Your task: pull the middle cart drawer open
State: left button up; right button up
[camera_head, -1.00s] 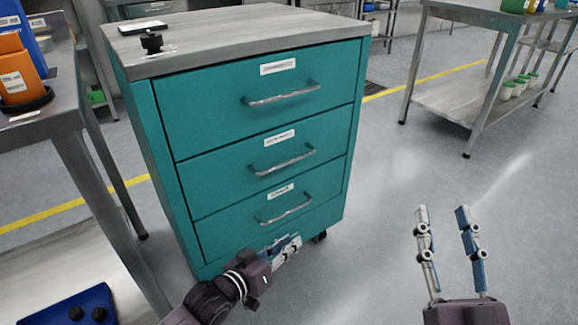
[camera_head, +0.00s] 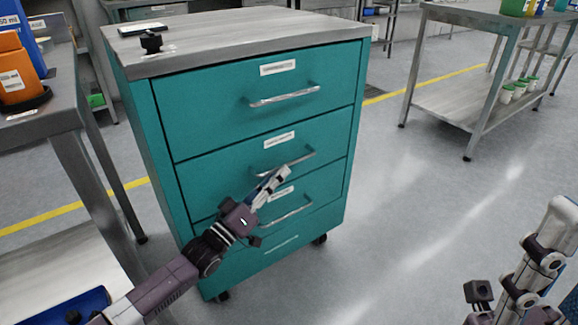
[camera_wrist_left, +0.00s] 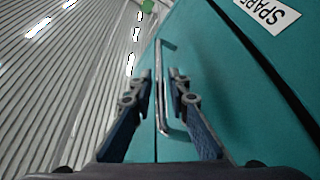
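The teal drawer cart (camera_head: 175,120) stands in the middle of the head view. Its middle drawer (camera_head: 215,172) looks closed, flush with the front. The middle drawer's metal bar handle (camera_head: 308,155) is partly hidden by my left gripper (camera_head: 279,180), which reaches up to it from the lower left. In the left wrist view a bar handle (camera_wrist_left: 161,65) runs between the two spread fingers of my left gripper (camera_wrist_left: 160,82), with gaps on both sides. My right gripper (camera_head: 535,270) is at the lower right of the head view, seen edge-on and partly cut off, away from the cart.
The top drawer (camera_head: 210,115) and lower drawer (camera_head: 325,190) look closed. A workbench (camera_head: 65,110) stands close on the left. A metal shelf table (camera_head: 440,95) is at the back right. The floor (camera_head: 390,210) right of the cart is clear.

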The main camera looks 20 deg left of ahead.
aim_at(289, 164)
pick_arm(q)
jog(key=shift+b+x, duration=0.65)
jog(key=shift+x, duration=1.7)
jog(key=shift+c, duration=0.7)
grip_shut()
